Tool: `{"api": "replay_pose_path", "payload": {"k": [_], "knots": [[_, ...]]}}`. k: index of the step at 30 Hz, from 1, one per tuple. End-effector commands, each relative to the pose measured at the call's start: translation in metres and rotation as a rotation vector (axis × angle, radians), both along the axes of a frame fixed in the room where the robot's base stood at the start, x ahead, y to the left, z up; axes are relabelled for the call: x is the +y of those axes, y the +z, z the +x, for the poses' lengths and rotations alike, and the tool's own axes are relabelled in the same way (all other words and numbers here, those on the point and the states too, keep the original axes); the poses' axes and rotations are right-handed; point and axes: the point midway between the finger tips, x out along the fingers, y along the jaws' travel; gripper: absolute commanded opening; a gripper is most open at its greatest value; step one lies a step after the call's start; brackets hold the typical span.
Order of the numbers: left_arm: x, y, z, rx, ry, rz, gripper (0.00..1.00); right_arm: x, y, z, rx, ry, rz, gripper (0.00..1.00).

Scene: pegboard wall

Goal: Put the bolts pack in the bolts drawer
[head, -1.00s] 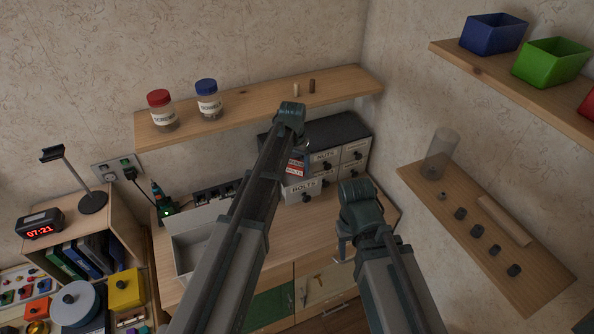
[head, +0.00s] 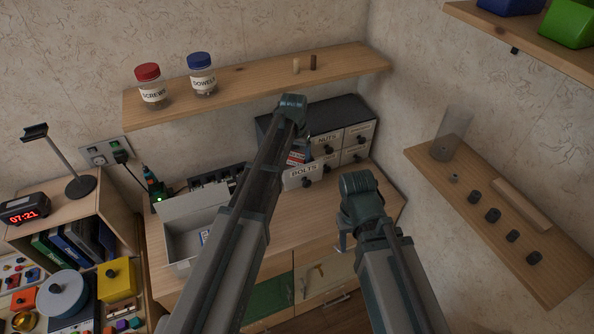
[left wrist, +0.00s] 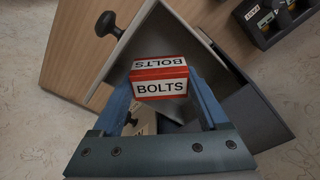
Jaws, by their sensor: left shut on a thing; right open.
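The bolts pack (left wrist: 161,86), a small red and white box marked BOLTS, is gripped between the blue fingers of my left gripper (left wrist: 165,92). In the head view the pack (head: 297,157) shows partly behind my left arm, just above the pulled-out bolts drawer (head: 303,171). In the left wrist view the open drawer (left wrist: 152,38) lies below the pack, its grey inside partly showing. Whether the pack touches the drawer floor cannot be told. My right gripper (head: 343,240) is open and empty, in front of the cabinet to the right.
The dark drawer cabinet (head: 352,112) has other closed drawers, one marked NUTS (head: 327,141). A grey open box (head: 185,243) stands left of my left arm. A wooden shelf (head: 245,84) with two jars runs above; another shelf (head: 470,195) is at right.

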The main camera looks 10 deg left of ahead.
Motion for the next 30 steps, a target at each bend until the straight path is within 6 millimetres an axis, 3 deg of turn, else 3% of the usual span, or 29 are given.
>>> {"api": "replay_pose_path", "payload": {"k": [5, 15, 27, 28, 30], "knots": [[0.0, -0.003, 0.0, 0.0, 0.0, 0.0, 0.13, 0.0, -0.003, 0.0, 0.0, 0.001, 0.0, 0.5], [0.0, -0.039, 0.0, 0.0, 0.0, 0.0, 0.13, 0.0, -0.039, 0.0, 0.0, 0.002, 0.0, 0.5], [0.0, -0.041, 0.0, 0.0, 0.0, 0.0, 0.13, 0.0, -0.041, 0.0, 0.0, 0.001, 0.0, 0.5], [0.0, -0.04, 0.0, 0.0, 0.0, 0.0, 0.79, 0.0, -0.04, 0.0, 0.0, 0.001, 0.0, 0.5], [0.0, -0.039, 0.0, 0.0, 0.0, 0.0, 0.92, 0.0, -0.039, 0.0, 0.0, 0.001, 0.0, 0.5]]}}
